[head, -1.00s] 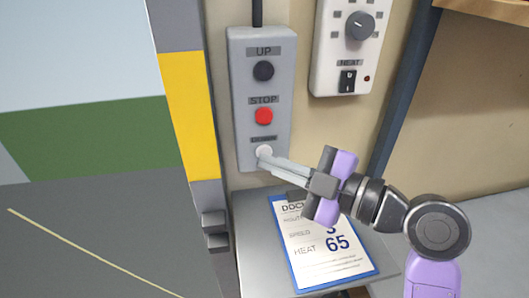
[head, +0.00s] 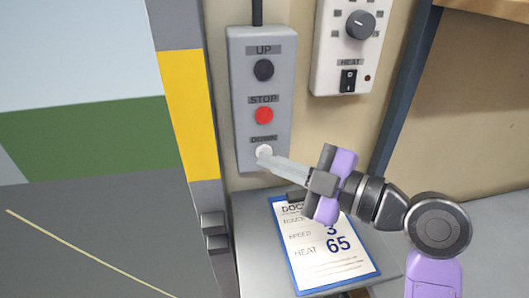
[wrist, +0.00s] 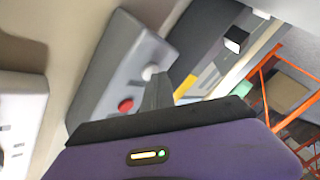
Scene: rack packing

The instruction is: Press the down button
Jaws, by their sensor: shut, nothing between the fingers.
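A grey control box (head: 281,80) hangs on the wall in the head view, with a black UP button (head: 264,70), a red STOP button (head: 264,115) and a white DOWN button (head: 263,151) in a column. My gripper (head: 266,160) is shut and empty, its fingertips at the lower edge of the white button. I cannot tell whether they touch it. In the wrist view the shut fingers (wrist: 158,88) point at the white button (wrist: 150,72), with the red button (wrist: 126,105) beside them.
A white heat panel (head: 328,75) with a dial and a switch is on the wall to the right. A clipboard (head: 330,265) lies on a small grey shelf below the box. A yellow-striped post (head: 188,110) stands left of the box.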

